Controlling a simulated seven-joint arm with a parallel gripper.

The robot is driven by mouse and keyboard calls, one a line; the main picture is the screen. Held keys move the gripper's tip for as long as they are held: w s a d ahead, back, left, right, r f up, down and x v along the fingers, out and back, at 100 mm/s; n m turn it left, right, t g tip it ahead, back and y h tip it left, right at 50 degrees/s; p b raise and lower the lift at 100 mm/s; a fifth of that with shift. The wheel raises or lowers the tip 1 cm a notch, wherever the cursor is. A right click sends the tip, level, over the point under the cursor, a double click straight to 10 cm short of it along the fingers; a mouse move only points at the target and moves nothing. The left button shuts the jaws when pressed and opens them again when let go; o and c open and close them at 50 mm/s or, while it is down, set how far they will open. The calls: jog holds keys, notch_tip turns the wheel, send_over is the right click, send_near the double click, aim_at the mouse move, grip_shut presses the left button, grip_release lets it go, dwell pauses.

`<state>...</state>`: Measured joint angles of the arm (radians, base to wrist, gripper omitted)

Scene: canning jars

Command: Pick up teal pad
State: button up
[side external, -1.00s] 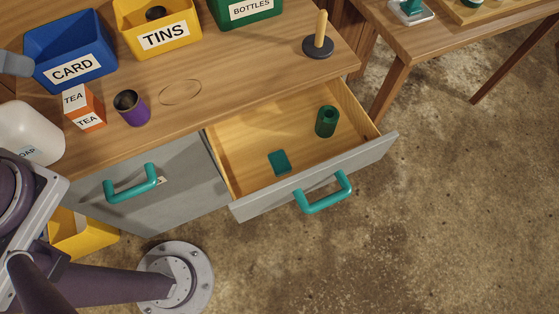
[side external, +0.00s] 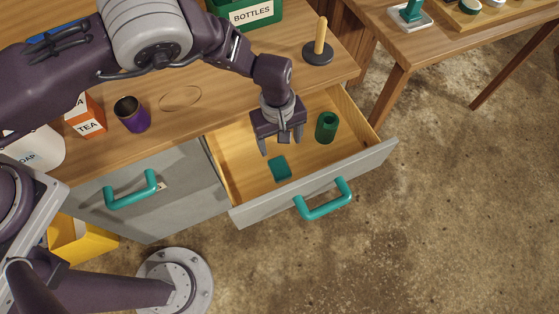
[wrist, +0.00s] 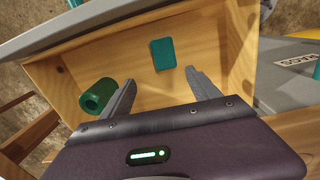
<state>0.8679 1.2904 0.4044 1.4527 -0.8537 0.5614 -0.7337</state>
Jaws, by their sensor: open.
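The teal pad (side external: 280,168) lies flat on the floor of the open drawer (side external: 240,169), near its front. It also shows in the wrist view (wrist: 162,54), beyond and between my fingertips. My gripper (side external: 281,146) is open and empty above the drawer, over the area just behind the pad. Its fingers also show in the wrist view (wrist: 160,80), spread apart and not touching the pad.
A green cylinder with a hole (side external: 327,127) stands in the drawer just right of my gripper. The drawer front (side external: 290,193) with its teal handle (side external: 325,201) bounds the space. A purple tin (side external: 132,115) and a tea box (side external: 87,117) stand on the counter.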

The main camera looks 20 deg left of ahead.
aim_at(279, 166)
jog(key=f, duration=0.3)
jog(key=s+f, duration=0.1)
jog(key=f, duration=0.7)
jog(key=shift+s+d+f, duration=0.1)
jog(key=shift+s, duration=0.1)
jog(key=c, duration=1.4)
notch_tip(279, 166, up, 10)
jog(key=shift+r, duration=0.1)
